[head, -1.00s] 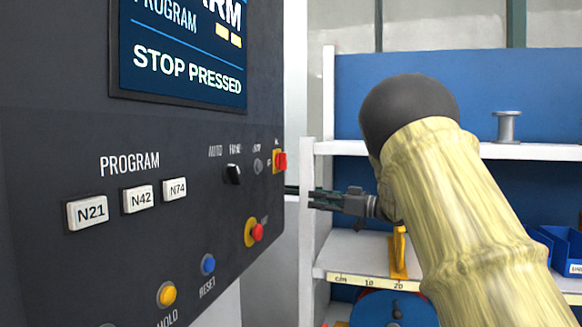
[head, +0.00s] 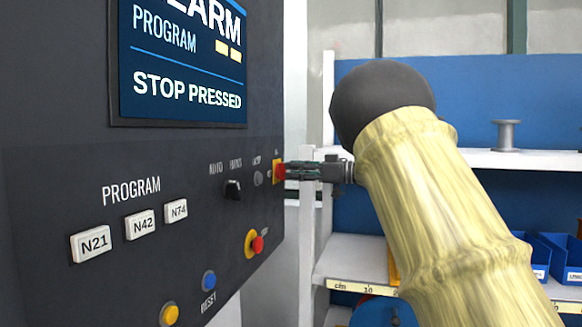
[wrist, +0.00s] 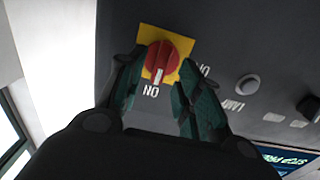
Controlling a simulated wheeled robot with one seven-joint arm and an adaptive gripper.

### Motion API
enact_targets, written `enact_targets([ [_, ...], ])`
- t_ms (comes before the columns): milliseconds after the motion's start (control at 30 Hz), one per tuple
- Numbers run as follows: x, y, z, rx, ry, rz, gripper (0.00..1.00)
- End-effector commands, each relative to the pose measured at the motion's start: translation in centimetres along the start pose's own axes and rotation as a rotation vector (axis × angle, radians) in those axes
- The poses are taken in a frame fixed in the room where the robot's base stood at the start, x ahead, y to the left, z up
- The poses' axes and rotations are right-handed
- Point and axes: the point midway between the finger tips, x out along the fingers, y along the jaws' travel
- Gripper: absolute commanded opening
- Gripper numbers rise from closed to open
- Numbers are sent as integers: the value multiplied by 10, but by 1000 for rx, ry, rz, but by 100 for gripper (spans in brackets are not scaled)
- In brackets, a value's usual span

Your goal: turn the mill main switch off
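The mill main switch is a red rotary knob (wrist: 161,62) on a yellow plate (wrist: 183,76), at the right edge of the dark control panel; the knob also shows in the head view (head: 279,171). In the wrist view the knob's white mark points towards the word ON. My gripper (wrist: 153,84) is open, with one finger on either side of the knob. In the head view my gripper (head: 287,171) reaches the knob from the right. I cannot tell whether the fingers touch it.
The panel screen (head: 185,60) reads STOP PRESSED. A red stop button (head: 257,244), a black selector (head: 233,190) and a blue RESET button (head: 209,281) sit near the switch. A shelf (head: 515,158) with a spool (head: 507,134) stands behind my arm.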

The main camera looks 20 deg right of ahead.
Motion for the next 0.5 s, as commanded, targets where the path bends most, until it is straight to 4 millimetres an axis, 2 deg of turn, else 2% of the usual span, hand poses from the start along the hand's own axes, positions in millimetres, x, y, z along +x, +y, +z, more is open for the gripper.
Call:
enact_targets([
  [200,16,0,-1,0,1,1,35],
  [500,18,0,0,0,1,1,35],
])
